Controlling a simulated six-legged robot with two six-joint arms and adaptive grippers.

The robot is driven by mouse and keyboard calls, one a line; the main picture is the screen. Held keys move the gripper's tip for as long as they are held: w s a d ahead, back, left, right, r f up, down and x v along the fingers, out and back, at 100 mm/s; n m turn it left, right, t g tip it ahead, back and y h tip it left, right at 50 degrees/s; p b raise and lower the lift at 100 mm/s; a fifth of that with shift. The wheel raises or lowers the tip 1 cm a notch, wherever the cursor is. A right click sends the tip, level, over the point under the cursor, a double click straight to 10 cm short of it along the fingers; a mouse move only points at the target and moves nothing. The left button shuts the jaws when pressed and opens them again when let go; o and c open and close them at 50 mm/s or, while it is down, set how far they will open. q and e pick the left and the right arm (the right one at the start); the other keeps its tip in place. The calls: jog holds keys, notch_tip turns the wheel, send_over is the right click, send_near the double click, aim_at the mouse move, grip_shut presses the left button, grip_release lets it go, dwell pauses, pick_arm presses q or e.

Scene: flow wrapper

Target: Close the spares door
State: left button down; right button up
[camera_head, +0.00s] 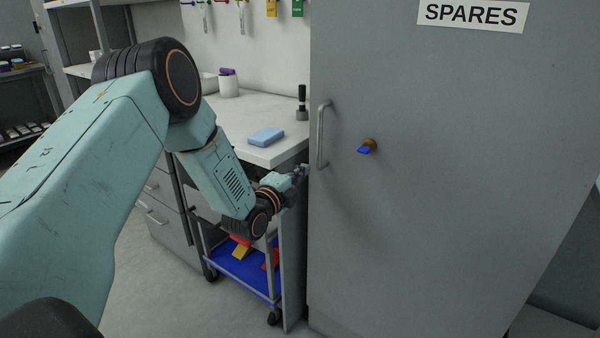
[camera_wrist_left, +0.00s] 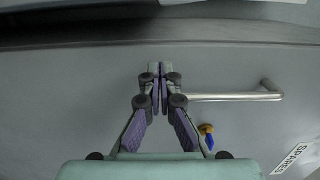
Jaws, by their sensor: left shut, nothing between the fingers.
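The grey spares door (camera_head: 440,220) fills the right half of the head view, with a SPARES label (camera_head: 471,14), a vertical bar handle (camera_head: 321,135) and a brass lock with a blue key (camera_head: 367,147). I cannot tell whether the door is fully shut. My left gripper (camera_head: 301,172) is at the door's left edge, just left of the handle's lower end. In the left wrist view its fingers (camera_wrist_left: 160,75) are shut and empty against the grey door face (camera_wrist_left: 70,100), beside the handle (camera_wrist_left: 240,96). Contact is unclear. My right gripper is not in view.
A white worktop (camera_head: 265,105) left of the door holds a blue block (camera_head: 266,137), a white cup (camera_head: 229,86) and a black-handled tool (camera_head: 302,102). Below stands a cart with a blue shelf (camera_head: 245,270). Open floor (camera_head: 170,290) lies at the lower left.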

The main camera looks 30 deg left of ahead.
pick_arm(q)
jog(key=s+a+p, duration=0.1)
jog(key=s+p, duration=0.3)
jog(key=s, duration=0.6)
jog(key=s+d+f+n+g, duration=0.4)
jog(key=s+f+n+g, duration=0.1)
jog(key=s+f+n, duration=0.25)
jog(key=s+d+f+n+g, duration=0.5)
jog(key=s+f+n, duration=0.2)
jog(key=f+n, duration=0.15)
jog(key=s+d+f+g, duration=0.2)
jog(key=s, duration=0.5)
jog(key=s+d+f+n+g, duration=0.1)
jog(key=s+f+g, duration=0.1)
jog(key=s, duration=0.6)
jog(key=s+d+f+n+g, duration=0.1)
jog(key=s+d+f+g, duration=0.1)
jog(key=s, duration=0.6)
jog(key=shift+s+d+g, duration=0.25)
jog(key=shift+d+g, duration=0.05)
jog(key=shift+g, duration=0.6)
